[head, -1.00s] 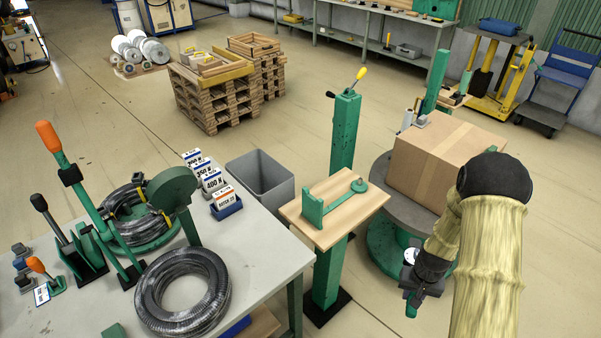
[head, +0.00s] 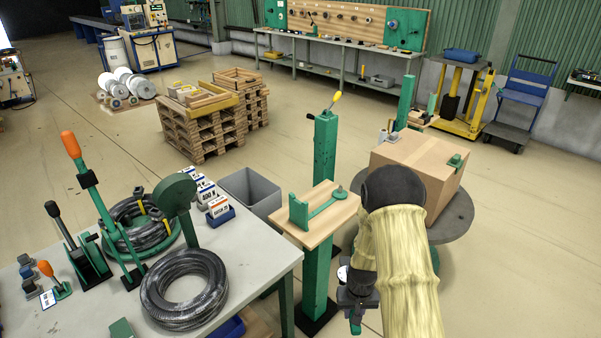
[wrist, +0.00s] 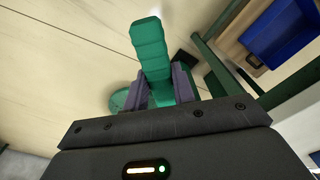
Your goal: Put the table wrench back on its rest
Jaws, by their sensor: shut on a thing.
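My gripper (head: 356,312) hangs low in front of the wooden-topped stand in the head view, right of the table. In the wrist view my gripper (wrist: 162,88) is shut on a green ribbed bar (wrist: 150,45), which I take to be the table wrench. Only a small green end of it (head: 355,326) shows in the head view. A green upright bracket with a bar and round end (head: 322,210) lies on the small wooden top (head: 290,228); I cannot tell whether this is the rest.
A cardboard box (head: 405,165) sits on a grey round turntable (head: 455,222) behind my arm. The work table (head: 245,262) at left holds a black hose coil (head: 184,290) and levers. A grey bin (head: 250,190) stands behind it. Open floor lies at right.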

